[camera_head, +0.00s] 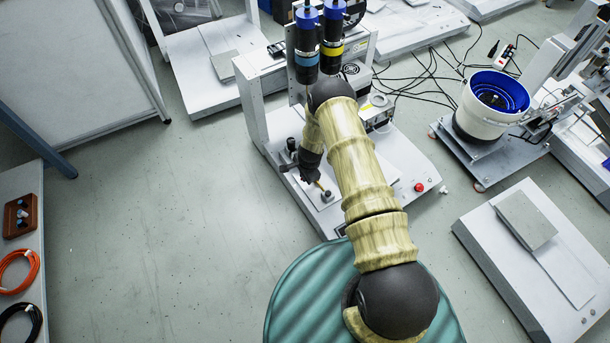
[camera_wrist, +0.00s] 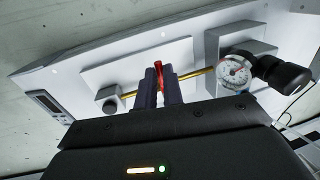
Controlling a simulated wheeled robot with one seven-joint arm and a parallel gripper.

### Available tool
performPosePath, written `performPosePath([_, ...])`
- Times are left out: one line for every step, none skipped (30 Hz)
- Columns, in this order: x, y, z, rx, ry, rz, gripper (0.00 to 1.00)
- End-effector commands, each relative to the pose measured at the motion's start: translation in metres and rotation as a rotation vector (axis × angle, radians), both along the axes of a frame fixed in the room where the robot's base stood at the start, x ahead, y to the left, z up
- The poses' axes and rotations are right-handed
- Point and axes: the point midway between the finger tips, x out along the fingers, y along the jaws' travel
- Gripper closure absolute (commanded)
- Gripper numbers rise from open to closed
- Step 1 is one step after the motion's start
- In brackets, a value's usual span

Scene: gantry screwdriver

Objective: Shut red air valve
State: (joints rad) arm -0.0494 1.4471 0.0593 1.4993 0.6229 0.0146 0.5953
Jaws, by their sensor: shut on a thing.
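The red air valve (camera_wrist: 158,70) shows in the wrist view as a narrow red handle on a brass pipe (camera_wrist: 193,74). My gripper (camera_wrist: 159,72) has its two dark fingers close together around the red handle, shut on it. The handle stands upright between the fingers, and its lower part is hidden by them. In the head view my gripper (camera_head: 312,172) is low over the gantry machine's base; the brass pipe (camera_head: 320,186) shows just beside it, and the red handle is hidden there.
A pressure gauge (camera_wrist: 234,71) and a black knob (camera_wrist: 284,74) sit right of the valve. The gantry machine (camera_head: 252,107) carries two screwdrivers (camera_head: 306,45) above my arm. A red button (camera_head: 419,187) is on its base. Open floor (camera_head: 170,220) lies to the left.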

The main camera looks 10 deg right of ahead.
Motion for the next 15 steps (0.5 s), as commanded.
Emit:
performPosePath([0.0005, 0.0007, -0.0001, 0.001, -0.001, -0.003, 1.00])
performPosePath([0.0005, 0.0007, -0.0001, 0.001, -0.001, -0.003, 1.00])
performPosePath([0.0006, 0.0007, 0.0000, 0.001, -0.001, -0.003, 1.00])
performPosePath([0.0006, 0.0007, 0.0000, 0.001, -0.002, -0.003, 1.00])
performPosePath([0.0006, 0.0007, 0.0000, 0.001, -0.002, -0.003, 1.00])
performPosePath([0.0007, 0.0007, 0.0000, 0.001, -0.002, -0.003, 1.00])
performPosePath([0.0008, 0.0008, 0.0000, 0.001, -0.002, -0.003, 1.00])
performPosePath([0.0007, 0.0009, 0.0000, 0.001, -0.002, -0.003, 1.00])
performPosePath([0.0008, 0.0008, 0.0000, 0.001, -0.002, -0.002, 1.00])
performPosePath([0.0009, 0.0008, 0.0001, 0.001, -0.002, -0.002, 0.87])
performPosePath([0.0009, 0.0008, 0.0001, 0.001, -0.002, -0.002, 0.81])
performPosePath([0.0009, 0.0008, 0.0001, 0.001, -0.002, -0.002, 0.74])
performPosePath([0.0008, 0.0008, 0.0001, 0.001, -0.002, -0.002, 0.69])
performPosePath([0.0008, 0.0008, 0.0001, 0.001, -0.002, -0.002, 0.69])
performPosePath([0.0007, 0.0006, 0.0001, 0.001, -0.002, -0.002, 0.69])
